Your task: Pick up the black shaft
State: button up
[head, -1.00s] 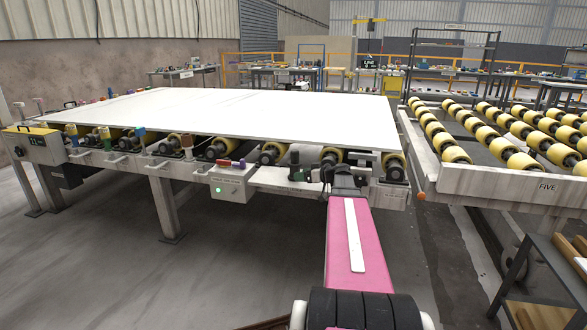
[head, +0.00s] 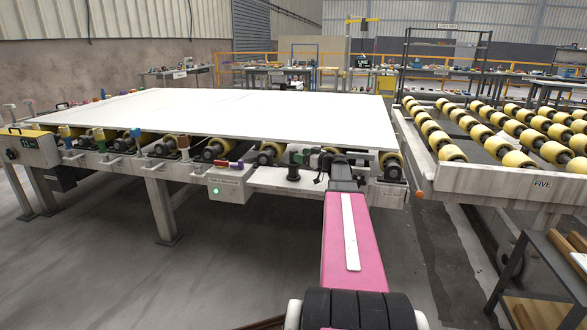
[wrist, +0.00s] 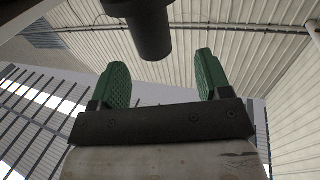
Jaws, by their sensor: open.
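A black shaft (head: 293,173) with a wider foot stands upright on the ledge along the near side of the slab table. My gripper (head: 303,157) is beside its upper part, coming from the right, and partly covers it. In the wrist view my gripper's two green fingers (wrist: 169,77) are wide apart and nothing is held between them. A dark cylinder, which looks like the black shaft (wrist: 150,28), enters from the top edge between the lines of the fingers. I cannot tell whether its end lies between the pads.
The white slab (head: 230,112) lies over the rollers just behind the ledge. A grey control box (head: 229,186) with a green light is left of the shaft, with a red and purple item (head: 229,164) above. A yellow-roller conveyor (head: 475,180) stands at right.

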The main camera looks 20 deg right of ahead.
jog(key=x, duration=0.5)
jog(key=shift+w+d+f, duration=0.1)
jog(key=shift+w+d, duration=0.1)
jog(key=shift+w, duration=0.05)
grip_shut()
